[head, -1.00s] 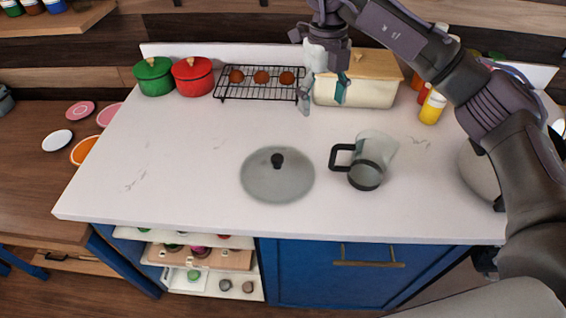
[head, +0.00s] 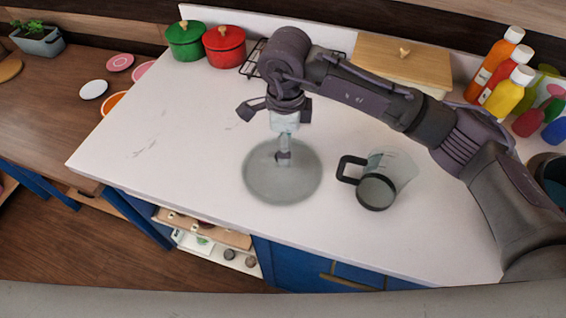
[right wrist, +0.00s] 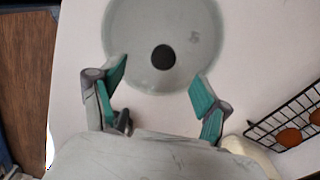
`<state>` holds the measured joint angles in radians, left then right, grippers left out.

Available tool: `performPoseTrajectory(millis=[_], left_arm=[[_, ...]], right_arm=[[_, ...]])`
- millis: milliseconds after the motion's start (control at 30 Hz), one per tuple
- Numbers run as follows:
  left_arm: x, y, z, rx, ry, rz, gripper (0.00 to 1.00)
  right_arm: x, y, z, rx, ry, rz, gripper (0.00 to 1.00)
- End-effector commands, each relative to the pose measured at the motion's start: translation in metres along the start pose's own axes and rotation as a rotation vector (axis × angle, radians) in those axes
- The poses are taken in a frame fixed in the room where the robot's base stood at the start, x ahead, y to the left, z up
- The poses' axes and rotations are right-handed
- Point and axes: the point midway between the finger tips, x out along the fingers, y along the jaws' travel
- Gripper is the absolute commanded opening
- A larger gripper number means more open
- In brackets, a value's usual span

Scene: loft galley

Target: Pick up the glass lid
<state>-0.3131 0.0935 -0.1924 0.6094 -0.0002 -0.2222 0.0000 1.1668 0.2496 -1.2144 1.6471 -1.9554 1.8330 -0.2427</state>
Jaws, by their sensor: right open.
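The glass lid (head: 268,186) lies flat on the white counter, round and translucent grey with a small black knob. It also shows in the right wrist view (right wrist: 185,25), with its black knob (right wrist: 163,57) in clear sight. My right gripper (head: 284,155) is over the lid and partly hides the knob in the head view. In the right wrist view my right gripper (right wrist: 160,88) is open, its teal-padded fingers apart with nothing between them. The knob lies a little beyond the fingertips there. My left gripper is not in view.
A glass jug with a black handle (head: 376,190) stands right of the lid. Red (head: 225,47) and green (head: 186,41) pots, a wire rack (right wrist: 290,122) and a cream box with a wooden lid (head: 402,55) stand behind. Bottles (head: 510,90) are at right. The counter's left is clear.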

Motion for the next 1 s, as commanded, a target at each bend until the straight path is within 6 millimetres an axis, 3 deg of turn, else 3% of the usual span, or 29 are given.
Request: performPoseTrajectory(millis=[100, 267, 433, 700, 1000], left_arm=[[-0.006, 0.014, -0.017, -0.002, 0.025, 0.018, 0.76], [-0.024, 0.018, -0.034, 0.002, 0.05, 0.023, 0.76], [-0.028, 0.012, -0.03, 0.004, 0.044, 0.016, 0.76], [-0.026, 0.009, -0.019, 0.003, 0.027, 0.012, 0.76], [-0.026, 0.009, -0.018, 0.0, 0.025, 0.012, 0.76]], right_arm=[[0.007, 0.0, 0.001, 0.001, -0.001, 0.003, 0.76], [0.028, -0.001, 0.005, 0.0, 0.001, 0.006, 0.76], [0.05, -0.003, 0.006, 0.0, -0.001, 0.002, 0.76], [0.054, -0.003, 0.005, 0.0, -0.001, 0.0, 0.76], [0.054, -0.003, 0.005, 0.0, -0.001, 0.0, 0.26]])
